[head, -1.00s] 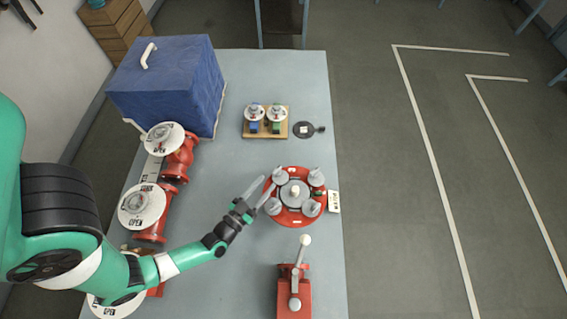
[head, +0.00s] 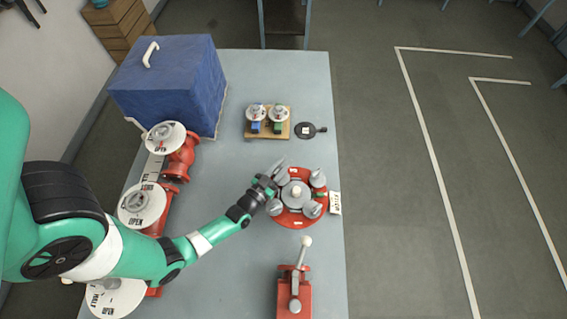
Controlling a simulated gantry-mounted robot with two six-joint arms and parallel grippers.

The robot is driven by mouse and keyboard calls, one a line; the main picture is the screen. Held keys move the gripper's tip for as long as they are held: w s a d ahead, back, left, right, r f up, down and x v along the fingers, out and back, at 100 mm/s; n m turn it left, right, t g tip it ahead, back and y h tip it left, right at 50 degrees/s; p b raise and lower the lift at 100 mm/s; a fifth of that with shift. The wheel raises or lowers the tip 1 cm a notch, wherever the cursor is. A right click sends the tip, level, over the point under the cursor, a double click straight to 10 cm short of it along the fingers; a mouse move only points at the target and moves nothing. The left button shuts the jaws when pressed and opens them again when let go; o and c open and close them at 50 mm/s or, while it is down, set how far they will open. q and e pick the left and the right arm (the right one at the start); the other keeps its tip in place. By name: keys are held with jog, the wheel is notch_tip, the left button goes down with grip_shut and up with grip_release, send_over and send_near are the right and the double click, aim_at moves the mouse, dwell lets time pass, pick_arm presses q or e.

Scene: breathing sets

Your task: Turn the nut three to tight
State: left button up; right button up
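A round red flange (head: 297,220) lies on the table with a grey centre hub (head: 295,194). Several grey cone-shaped nuts stand around it: upper right (head: 317,178), lower right (head: 312,209) and lower left (head: 274,207), plus one at the upper left that my gripper mostly covers. Which is nut three cannot be read. My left gripper (head: 279,168) is at the upper-left nut, fingers overlapping it. Whether the fingers are closed on it cannot be told. My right gripper is out of view.
A red block with a lever (head: 294,296) stands in front of the flange. Red pipes with white discs (head: 143,204) and a blue box (head: 168,85) line the left. A white tag (head: 335,203) sits right of the flange.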

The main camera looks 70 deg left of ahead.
pick_arm(q)
grip_shut()
jog(key=shift+f+m+t+h+b, duration=0.15)
jog(key=shift+m+t+h+b, duration=0.2)
jog(key=shift+b, duration=0.8)
jog(key=shift+d+r+m+h, duration=0.1)
jog(key=shift+r+m+h, duration=0.15)
jog(key=shift+h, duration=0.3)
jog(key=shift+w+t, duration=0.1)
jog(key=shift+t, duration=0.15)
jog(key=shift+d, duration=0.1)
jog(key=o, duration=0.5)
grip_release()
jog(key=shift+f, duration=0.1)
